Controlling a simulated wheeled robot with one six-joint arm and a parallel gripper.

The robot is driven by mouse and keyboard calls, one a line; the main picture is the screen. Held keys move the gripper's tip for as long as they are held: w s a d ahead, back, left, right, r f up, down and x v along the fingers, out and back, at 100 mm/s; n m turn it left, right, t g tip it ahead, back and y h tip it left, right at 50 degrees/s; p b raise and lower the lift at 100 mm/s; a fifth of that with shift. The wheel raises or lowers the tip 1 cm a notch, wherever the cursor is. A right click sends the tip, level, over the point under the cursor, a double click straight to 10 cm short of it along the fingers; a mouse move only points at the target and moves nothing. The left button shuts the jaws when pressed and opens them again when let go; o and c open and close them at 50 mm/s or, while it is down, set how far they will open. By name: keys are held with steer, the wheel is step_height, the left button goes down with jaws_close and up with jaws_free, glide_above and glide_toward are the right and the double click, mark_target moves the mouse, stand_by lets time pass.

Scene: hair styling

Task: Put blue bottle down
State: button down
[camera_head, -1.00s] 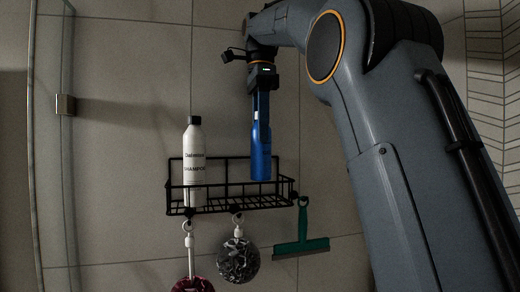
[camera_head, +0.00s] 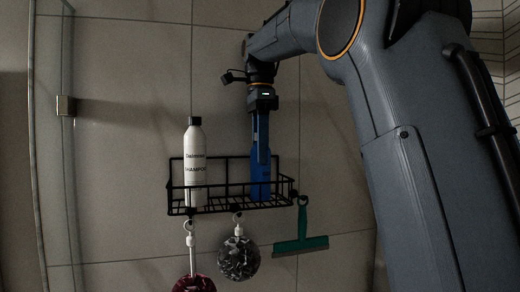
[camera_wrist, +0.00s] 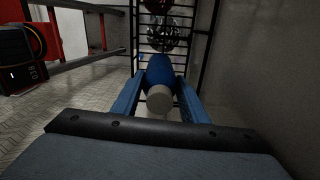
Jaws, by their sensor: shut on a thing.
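The blue bottle (camera_head: 262,184) is upright inside the right part of the black wire rack (camera_head: 228,206), behind the front rail. Its base is at about the rack floor; I cannot tell whether it touches. My gripper (camera_head: 261,152) points straight down from above and is shut on the bottle's upper part. In the wrist view, the blue fingers of my gripper (camera_wrist: 160,84) lie on both sides of the blue bottle (camera_wrist: 160,71). Its pale cap (camera_wrist: 160,99) faces the camera, and the rack bars show below it.
A white shampoo bottle (camera_head: 195,162) with a black cap stands at the left in the rack. A grey pouf (camera_head: 239,258), a dark red pouf (camera_head: 194,284) and a green squeegee (camera_head: 301,244) hang below. The rack's middle is free. A glass panel edge stands far left.

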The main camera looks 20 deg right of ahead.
steer(key=shift+f, duration=0.1)
steer(key=c, duration=1.1)
jaws_free()
steer(key=shift+r+b, duration=0.3)
steer(key=shift+r, duration=3.65)
